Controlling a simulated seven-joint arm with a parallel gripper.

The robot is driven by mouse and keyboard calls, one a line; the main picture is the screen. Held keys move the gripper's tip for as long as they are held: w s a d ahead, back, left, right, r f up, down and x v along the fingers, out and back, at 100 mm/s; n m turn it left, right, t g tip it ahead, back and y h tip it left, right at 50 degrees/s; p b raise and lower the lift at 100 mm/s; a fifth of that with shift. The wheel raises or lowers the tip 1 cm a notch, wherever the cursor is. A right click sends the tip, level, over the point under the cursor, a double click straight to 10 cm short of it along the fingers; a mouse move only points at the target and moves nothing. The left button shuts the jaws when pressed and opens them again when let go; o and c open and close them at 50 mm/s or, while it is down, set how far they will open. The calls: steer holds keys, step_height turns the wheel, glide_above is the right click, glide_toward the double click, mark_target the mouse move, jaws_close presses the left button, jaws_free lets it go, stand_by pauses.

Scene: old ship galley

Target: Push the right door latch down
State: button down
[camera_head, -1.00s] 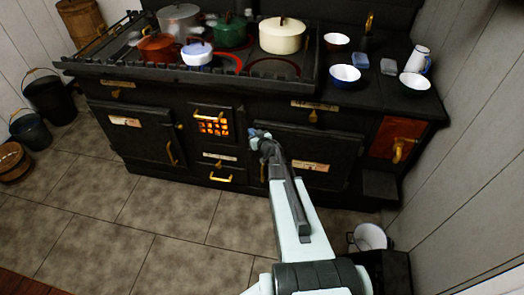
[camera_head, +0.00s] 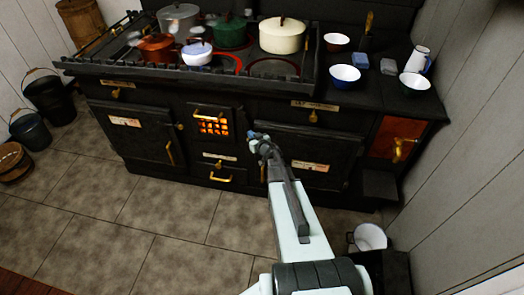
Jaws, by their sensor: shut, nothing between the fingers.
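The right oven door (camera_head: 320,150) is a dark panel on the stove front with a paper label (camera_head: 311,166). A sliver of brass (camera_head: 263,172) shows at its left edge, beside my arm. It looks like part of the door's latch or handle; the rest is hidden behind my arm. My gripper (camera_head: 252,137) is shut and empty. It is at the upper left corner of the right door, in the picture above the brass sliver. I cannot tell whether it touches the door or a latch.
The small grated firebox door (camera_head: 212,124) with a brass handle is just left of my gripper. The left oven door (camera_head: 140,133) is farther left. Pots and bowls stand on the stove top. A white bucket (camera_head: 369,238) stands at lower right.

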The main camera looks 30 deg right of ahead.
steer(key=shift+w+a+f, duration=0.55)
steer(key=shift+f, duration=0.2)
steer(key=shift+f, duration=0.1)
steer(key=shift+w+a+f, duration=0.25)
steer(key=shift+f, duration=0.35)
steer(key=shift+w+a+f, duration=0.2)
steer(key=shift+a+f, duration=0.05)
steer(key=shift+f, duration=0.3)
steer(key=shift+f, duration=0.1)
